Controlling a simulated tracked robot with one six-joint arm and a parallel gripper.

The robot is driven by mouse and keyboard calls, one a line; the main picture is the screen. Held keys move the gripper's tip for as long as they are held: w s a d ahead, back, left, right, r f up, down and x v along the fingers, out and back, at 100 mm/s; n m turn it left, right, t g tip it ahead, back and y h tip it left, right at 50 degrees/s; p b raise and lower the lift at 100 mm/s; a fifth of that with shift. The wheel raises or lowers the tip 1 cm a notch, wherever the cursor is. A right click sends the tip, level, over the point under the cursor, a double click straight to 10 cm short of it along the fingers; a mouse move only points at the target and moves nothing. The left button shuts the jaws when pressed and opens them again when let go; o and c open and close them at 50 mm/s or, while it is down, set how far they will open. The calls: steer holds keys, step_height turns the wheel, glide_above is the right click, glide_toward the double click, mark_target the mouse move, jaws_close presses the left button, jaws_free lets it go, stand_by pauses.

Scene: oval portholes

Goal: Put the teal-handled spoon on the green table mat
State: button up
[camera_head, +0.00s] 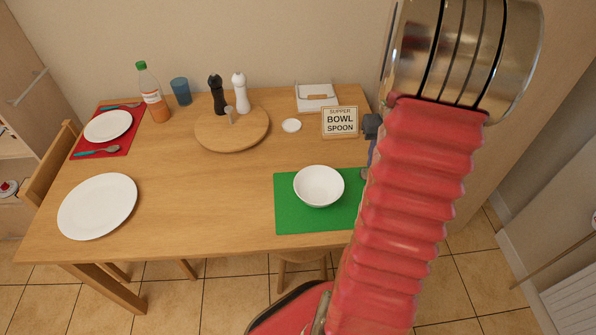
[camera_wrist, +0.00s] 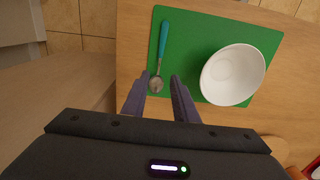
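The green table mat (camera_head: 290,222) lies at the table's front right with a white bowl (camera_head: 319,186) on it; my arm hides its right side. In the wrist view, the mat (camera_wrist: 195,30) holds the bowl (camera_wrist: 233,74) and a teal-handled spoon (camera_wrist: 163,40). The spoon seems to lie flat beside the bowl, handle pointing up in the picture. My gripper (camera_wrist: 159,80) is open, its fingers on either side of the spoon's metal head, with gaps visible. The head view hides this spoon behind my arm.
Another teal-handled spoon (camera_head: 97,152) lies on the red mat (camera_head: 80,145) beside a plate (camera_head: 108,126). A sign (camera_head: 340,122) reading "SUPPER BOWL SPOON" stands behind the green mat. A large plate (camera_head: 98,206) is at the front left.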

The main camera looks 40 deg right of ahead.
steer(key=w+a+r+n+t+h, duration=0.1)
steer(key=w+a+r+n, duration=0.15)
steer(key=a+r, duration=0.55)
steer(key=w+a+r+n+t, duration=0.1)
steer(key=w+a+r, duration=0.25)
steer(key=a, duration=0.85)
steer(key=s+a+r+n+t, duration=0.1)
steer(key=s+a+r, duration=0.1)
steer(key=a, duration=0.7)
steer(key=s+a+r+n+t+y, duration=0.1)
steer(key=s+a, duration=0.4)
steer(key=a, duration=0.5)
step_height(320, 180, up, 3)
steer(key=shift+s+f+n+t, duration=0.2)
steer(key=shift+s+n+t, duration=0.15)
steer(key=shift+t, duration=0.45)
